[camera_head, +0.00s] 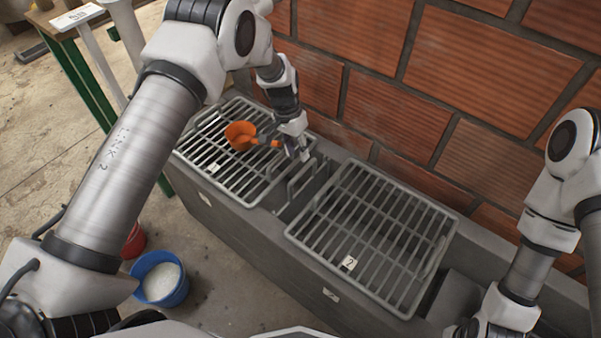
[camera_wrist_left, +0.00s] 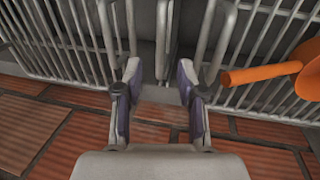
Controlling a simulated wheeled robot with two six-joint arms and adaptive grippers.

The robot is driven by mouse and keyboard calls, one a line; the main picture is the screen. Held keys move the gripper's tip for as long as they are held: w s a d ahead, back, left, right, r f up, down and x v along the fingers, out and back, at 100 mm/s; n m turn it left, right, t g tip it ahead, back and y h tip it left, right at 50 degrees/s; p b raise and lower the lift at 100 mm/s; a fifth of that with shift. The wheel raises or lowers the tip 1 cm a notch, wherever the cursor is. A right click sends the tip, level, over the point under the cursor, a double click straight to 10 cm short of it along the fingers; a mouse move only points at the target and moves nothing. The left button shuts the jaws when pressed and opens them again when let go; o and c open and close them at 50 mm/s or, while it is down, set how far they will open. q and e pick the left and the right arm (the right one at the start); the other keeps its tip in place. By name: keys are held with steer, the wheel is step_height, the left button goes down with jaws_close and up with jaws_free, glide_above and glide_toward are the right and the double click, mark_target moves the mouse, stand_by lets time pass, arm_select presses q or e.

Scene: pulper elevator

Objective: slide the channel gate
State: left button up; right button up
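The channel gate appears to be among the grey upright bars and loops (camera_head: 303,182) in the narrow gap between the two grates. In the left wrist view, a grey upright piece (camera_wrist_left: 164,40) stands ahead between bent bars; I cannot tell which piece is the gate. My left gripper (camera_head: 298,152) is over the wall-side end of this gap. In the left wrist view its purple-padded fingers (camera_wrist_left: 160,75) are spread apart with nothing clearly held between them. My right arm is at the lower right; its gripper is mostly cut off by the frame edge.
An orange scoop (camera_head: 240,135) lies on the left grate (camera_head: 217,168), its handle close to my left gripper. The right grate (camera_head: 390,215) bears a tag "2". A brick wall (camera_head: 400,110) stands close behind. A blue bucket (camera_head: 160,278) is on the floor.

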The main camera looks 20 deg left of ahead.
mark_target(301, 171)
steer(key=shift+w+f, duration=0.15)
steer(key=shift+f, duration=0.2)
arm_select(q)
steer(key=shift+s+d+f, duration=0.1)
steer(key=shift+d+f, duration=0.1)
steer(key=shift+f, duration=0.9)
steer(key=shift+d+f, duration=0.2)
steer(key=shift+f, duration=0.9)
steer(key=shift+s+d+f, duration=0.1)
steer(key=shift+d+f, duration=0.1)
steer(key=shift+f, duration=0.9)
steer(key=shift+b, duration=0.3)
jaws_close()
step_height(301, 171, up, 13)
steer(key=p, duration=0.8)
arm_select(e)
step_height(301, 171, up, 8)
arm_select(q)
steer(key=shift+w+r, duration=0.1)
arm_select(e)
steer(key=shift+f, duration=0.1)
arm_select(q)
jaws_free()
